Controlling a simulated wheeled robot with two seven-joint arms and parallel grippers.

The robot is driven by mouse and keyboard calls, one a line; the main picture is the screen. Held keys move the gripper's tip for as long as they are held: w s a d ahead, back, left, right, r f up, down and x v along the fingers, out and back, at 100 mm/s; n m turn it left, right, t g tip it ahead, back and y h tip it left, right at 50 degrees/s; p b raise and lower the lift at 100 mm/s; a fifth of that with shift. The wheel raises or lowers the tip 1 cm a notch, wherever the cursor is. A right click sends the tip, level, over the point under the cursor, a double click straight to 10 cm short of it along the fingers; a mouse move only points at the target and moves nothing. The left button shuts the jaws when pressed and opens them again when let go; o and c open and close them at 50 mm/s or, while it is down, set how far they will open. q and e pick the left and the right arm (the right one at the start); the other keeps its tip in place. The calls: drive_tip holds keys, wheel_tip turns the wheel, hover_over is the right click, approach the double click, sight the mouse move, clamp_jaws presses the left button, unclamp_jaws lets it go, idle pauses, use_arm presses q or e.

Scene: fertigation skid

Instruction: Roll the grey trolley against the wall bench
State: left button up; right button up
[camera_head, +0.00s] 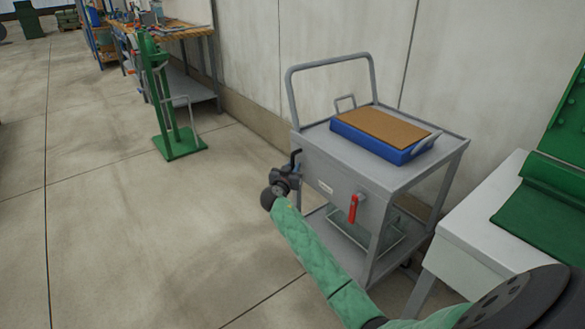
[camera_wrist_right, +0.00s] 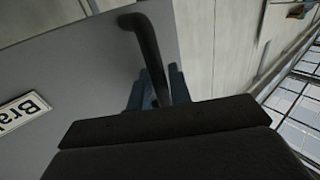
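The grey trolley (camera_head: 345,172) stands on the floor near the wall, with a tubular push handle (camera_head: 330,62) at its far left end. A red lever (camera_head: 354,208) sits on its near side panel. My right gripper (camera_head: 292,172) is at the panel's left corner, at a black bent lever (camera_head: 296,157). In the right wrist view the lever (camera_wrist_right: 149,50) passes between the bluish fingertips, which appear to press it from both sides. A label (camera_wrist_right: 22,112) starting "Bra" is beside it. The wall bench (camera_head: 188,32) stands farther back along the wall. My left gripper is out of view.
A blue tray with a brown top (camera_head: 383,132) lies on the trolley. A green stand (camera_head: 178,142) is on the floor between trolley and bench, out from the wall. A white unit with a green cover (camera_head: 480,225) is close at right. Open floor lies left.

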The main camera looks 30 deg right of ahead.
clamp_jaws()
drive_tip(key=shift+s+f, duration=0.15)
drive_tip(key=shift+s, duration=0.1)
drive_tip(key=b, duration=0.2)
approach(320, 177)
drive_tip(key=x, duration=0.5)
drive_tip(key=shift+w, duration=0.25)
drive_tip(key=shift+s+f, duration=0.1)
unclamp_jaws()
drive_tip(key=shift+d, duration=0.1)
drive_tip(key=shift+s, duration=0.15)
